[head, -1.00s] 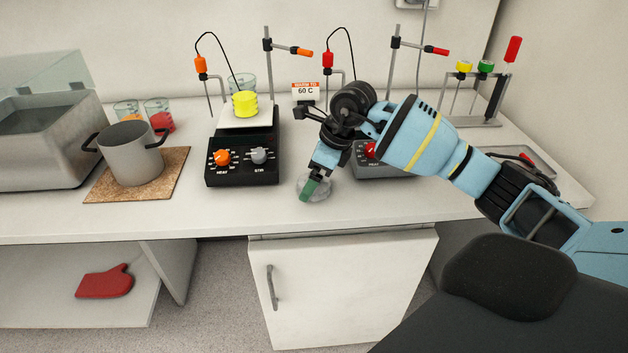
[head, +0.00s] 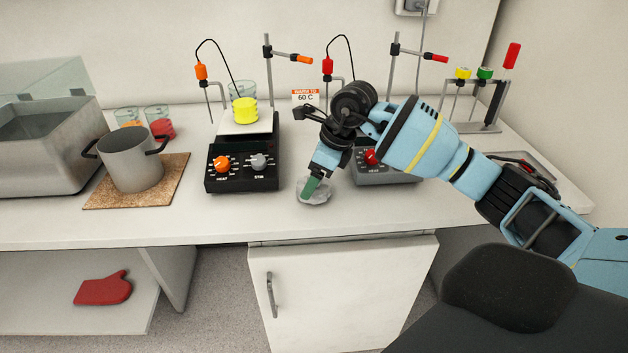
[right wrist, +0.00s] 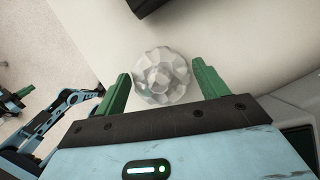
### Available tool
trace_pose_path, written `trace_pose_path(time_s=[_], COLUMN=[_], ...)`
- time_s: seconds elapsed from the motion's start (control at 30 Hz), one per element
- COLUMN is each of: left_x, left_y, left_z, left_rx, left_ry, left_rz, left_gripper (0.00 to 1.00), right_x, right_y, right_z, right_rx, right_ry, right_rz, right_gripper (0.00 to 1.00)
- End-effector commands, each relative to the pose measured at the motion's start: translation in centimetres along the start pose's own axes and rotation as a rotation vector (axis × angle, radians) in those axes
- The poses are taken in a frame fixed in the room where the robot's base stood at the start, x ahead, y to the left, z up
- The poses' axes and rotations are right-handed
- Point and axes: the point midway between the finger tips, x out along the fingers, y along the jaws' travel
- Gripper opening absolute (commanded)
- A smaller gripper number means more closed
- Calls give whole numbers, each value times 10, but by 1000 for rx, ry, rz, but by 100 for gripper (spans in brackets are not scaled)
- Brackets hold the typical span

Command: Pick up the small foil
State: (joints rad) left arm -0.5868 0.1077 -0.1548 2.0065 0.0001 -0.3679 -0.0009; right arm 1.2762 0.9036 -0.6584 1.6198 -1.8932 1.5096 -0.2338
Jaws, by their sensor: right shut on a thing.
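The small foil is a crumpled silvery-grey lump (head: 318,194) on the bench top near its front edge, in front of the grey hotplate. In the right wrist view the foil (right wrist: 162,77) lies between the two green fingers of my right gripper (right wrist: 162,86). In the head view my right gripper (head: 312,188) points down at the foil, and one green finger covers part of it. The gripper is shut on the foil. I cannot tell whether the foil is clear of the bench. Part of my left gripper (right wrist: 15,94) shows at the left of the right wrist view; its jaws are unclear.
A black hotplate (head: 243,178) holds a beaker of yellow liquid (head: 244,110). A grey hotplate (head: 385,173) is partly behind my right arm. A pot (head: 132,165) stands on a cork mat (head: 100,198) at left. The front bench strip left of the foil is clear.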

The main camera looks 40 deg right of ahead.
Motion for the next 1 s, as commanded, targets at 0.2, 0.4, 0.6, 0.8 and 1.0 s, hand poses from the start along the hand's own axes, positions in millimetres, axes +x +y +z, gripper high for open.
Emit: trace_pose_path(time_s=[0.2, 0.4, 0.6, 0.8, 1.0], left_x=[1, 2, 4, 9, 12], left_y=[0, 1, 1, 2, 2], left_z=[5, 10, 19, 29, 32], left_rx=[-1, -2, -4, -6, -8], left_ry=[-8, -16, -31, -45, -49], left_rz=[1, 2, 4, 5, 6], left_gripper=[0, 0, 0, 0, 0], right_x=[-23, -34, -50, -66, -76], right_y=[3, 23, 50, 76, 91], right_z=[3, -20, -50, -79, -94], right_rx=[1, 0, -2, 1, 2], right_ry=[3, 5, 7, 7, 4], right_rz=[-1, -2, -2, -2, -2], right_gripper=[51, 51, 51, 51, 51])
